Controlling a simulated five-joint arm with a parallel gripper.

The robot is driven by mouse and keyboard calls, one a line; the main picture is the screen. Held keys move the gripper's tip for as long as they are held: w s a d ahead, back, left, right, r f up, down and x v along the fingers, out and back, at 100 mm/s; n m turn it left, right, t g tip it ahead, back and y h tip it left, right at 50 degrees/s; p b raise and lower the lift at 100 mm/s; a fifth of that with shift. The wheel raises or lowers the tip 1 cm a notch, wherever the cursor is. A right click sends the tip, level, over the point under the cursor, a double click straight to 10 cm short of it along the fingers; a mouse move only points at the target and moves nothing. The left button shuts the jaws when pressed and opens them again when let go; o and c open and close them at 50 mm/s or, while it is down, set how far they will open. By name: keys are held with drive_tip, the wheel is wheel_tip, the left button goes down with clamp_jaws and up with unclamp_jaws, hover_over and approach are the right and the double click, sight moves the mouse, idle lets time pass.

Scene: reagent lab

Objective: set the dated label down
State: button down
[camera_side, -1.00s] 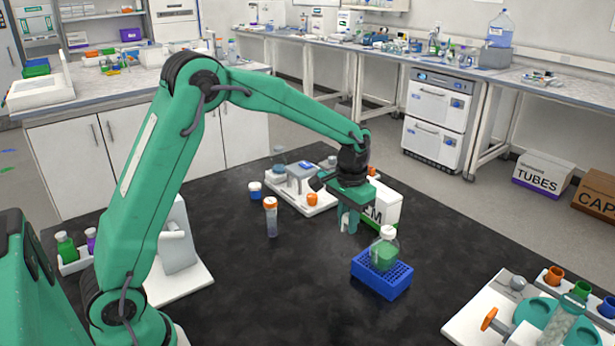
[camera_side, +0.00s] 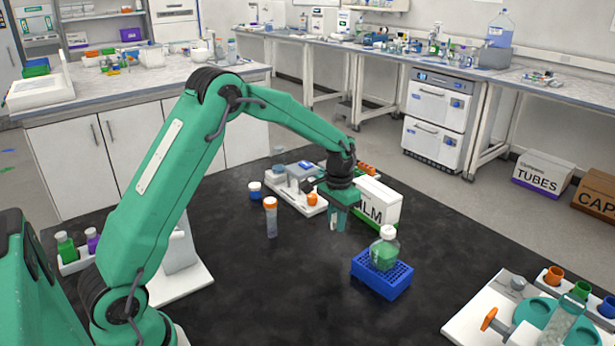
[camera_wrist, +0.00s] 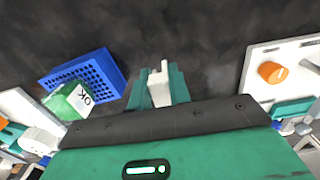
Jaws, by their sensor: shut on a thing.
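My gripper (camera_side: 338,224) is low over the black bench in the side view, in front of a white box. In the wrist view my gripper (camera_wrist: 161,88) is shut on a small white piece, the dated label (camera_wrist: 159,92). No date is readable on it. The label is mostly hidden by the fingers in the side view, and I cannot tell whether it touches the bench.
A blue rack (camera_side: 396,288) holding a green bottle (camera_side: 384,253) stands to the right. An orange-capped tube (camera_side: 271,220) stands to the left. The lettered white box (camera_side: 382,198) and a white tray (camera_side: 284,200) are behind.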

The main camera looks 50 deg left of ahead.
sight(331, 241)
drive_tip(key=shift+w+a+f, duration=0.3)
drive_tip(key=shift+a+f, duration=0.2)
drive_tip(key=shift+a, duration=0.25)
drive_tip(key=shift+w+a+f, duration=0.25)
drive_tip(key=shift+a+f, duration=0.25)
drive_tip(key=shift+a, duration=0.25)
drive_tip(key=shift+f, duration=2)
drive_tip(key=shift+f, duration=0.15)
drive_tip(key=c, duration=1.3)
unclamp_jaws()
wheel_tip(331, 241, up, 12)
drive_tip(key=shift+r, duration=0.2)
